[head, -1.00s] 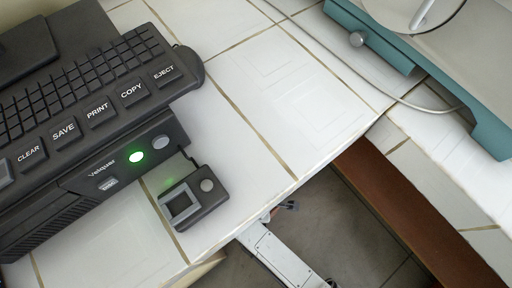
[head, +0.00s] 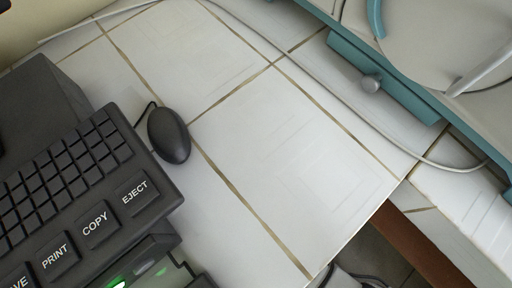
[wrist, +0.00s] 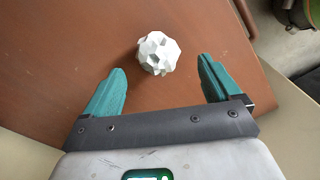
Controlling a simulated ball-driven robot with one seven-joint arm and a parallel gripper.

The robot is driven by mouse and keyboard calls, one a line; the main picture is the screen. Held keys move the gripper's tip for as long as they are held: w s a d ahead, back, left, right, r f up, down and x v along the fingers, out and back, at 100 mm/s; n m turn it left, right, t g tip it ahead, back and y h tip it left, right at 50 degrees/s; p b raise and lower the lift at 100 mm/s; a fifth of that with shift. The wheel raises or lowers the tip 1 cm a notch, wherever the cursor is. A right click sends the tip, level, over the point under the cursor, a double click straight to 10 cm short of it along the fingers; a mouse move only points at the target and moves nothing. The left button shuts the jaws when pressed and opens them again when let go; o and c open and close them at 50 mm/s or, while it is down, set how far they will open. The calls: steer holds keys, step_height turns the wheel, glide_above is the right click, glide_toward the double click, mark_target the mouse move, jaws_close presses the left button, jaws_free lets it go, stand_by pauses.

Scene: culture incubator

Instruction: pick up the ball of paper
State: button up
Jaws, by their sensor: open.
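The ball of paper (wrist: 158,53) is a white, faceted, crumpled lump. In the wrist view it lies on a reddish-brown surface (wrist: 60,60). My gripper (wrist: 162,84) is open, with its two teal fingers spread apart. The ball shows between and beyond the fingertips, and neither finger touches it. I cannot tell the exact height of the fingers above the surface. The head view does not show the ball; a reddish-brown strip (head: 412,250) shows there at the lower right.
In the head view, a white tiled worktop (head: 270,130) carries a black keyboard device (head: 70,190) and a black mouse (head: 169,135). A teal-framed apparatus (head: 400,85) stands at the upper right, with a grey cable (head: 330,90) across the tiles. The middle tiles are clear.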

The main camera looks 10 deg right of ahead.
step_height(320, 180, down, 5)
steer(key=shift+w+r+b, duration=0.1)
steer(key=shift+b, duration=0.8)
steer(key=shift+c, duration=0.2)
steer(key=c, duration=1)
